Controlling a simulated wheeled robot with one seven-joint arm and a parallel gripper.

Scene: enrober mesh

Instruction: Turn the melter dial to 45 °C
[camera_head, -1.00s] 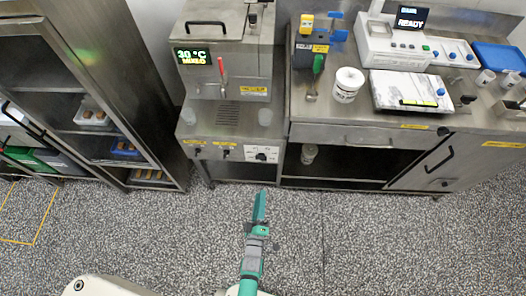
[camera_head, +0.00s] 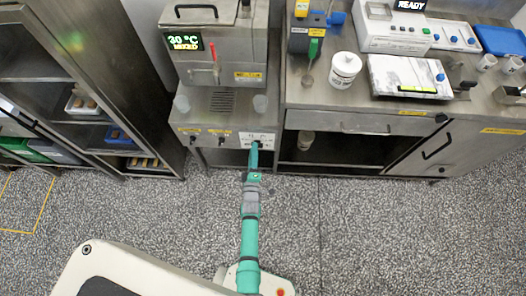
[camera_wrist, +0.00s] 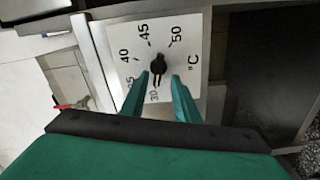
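The melter (camera_head: 221,60) stands ahead, and its display (camera_head: 184,42) reads "30 °C MIXED". Its white dial plate (camera_head: 247,135) is low on the front panel. In the wrist view the dial plate (camera_wrist: 195,75) shows marks from 30 to 50 °C. The black dial knob (camera_wrist: 158,63) has its narrow end toward 30. My gripper (camera_head: 255,146) reaches the dial from the front and partly hides it. In the wrist view my gripper (camera_wrist: 160,76) is open, its green fingertips on either side of the knob; I cannot tell whether they touch it.
Two other controls (camera_head: 208,142) sit left of the dial plate. A steel counter (camera_head: 350,105) to the right carries a white tub (camera_head: 345,69) and a machine reading READY (camera_head: 395,27). A shelf rack (camera_head: 150,110) stands left. The floor in front is clear.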

